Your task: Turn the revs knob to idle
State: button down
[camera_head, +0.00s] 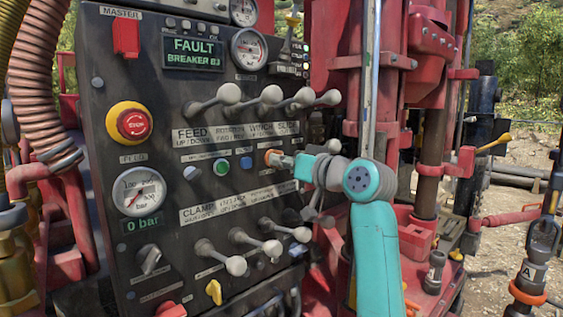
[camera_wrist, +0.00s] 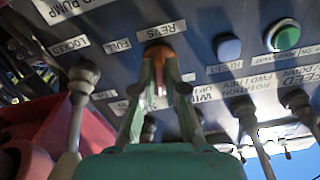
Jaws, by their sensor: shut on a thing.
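The revs knob is orange. In the wrist view the knob (camera_wrist: 159,51) sits just below the REVS label (camera_wrist: 161,31), with the FULL label (camera_wrist: 118,45) to its left. In the head view the knob (camera_head: 271,157) is on the right part of the black panel (camera_head: 160,215). My gripper (camera_wrist: 158,70) is shut on the knob, one finger on each side. In the head view my gripper (camera_head: 282,161) reaches it from the right. The fingers hide much of the knob, so its pointer cannot be read. No idle label is readable.
Grey-knobbed levers stand out above the knob (camera_head: 271,96) and below it (camera_head: 270,247), close to my arm. A blue button (camera_head: 246,162) and a green button (camera_head: 222,167) lie left of the knob. A red emergency stop (camera_head: 133,124) is farther left. The display (camera_head: 194,52) reads FAULT BREAKER.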

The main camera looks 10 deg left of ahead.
jog(key=shift+n, duration=1.1)
jog(key=c, duration=1.2)
grip_release()
jog(key=v, duration=1.2)
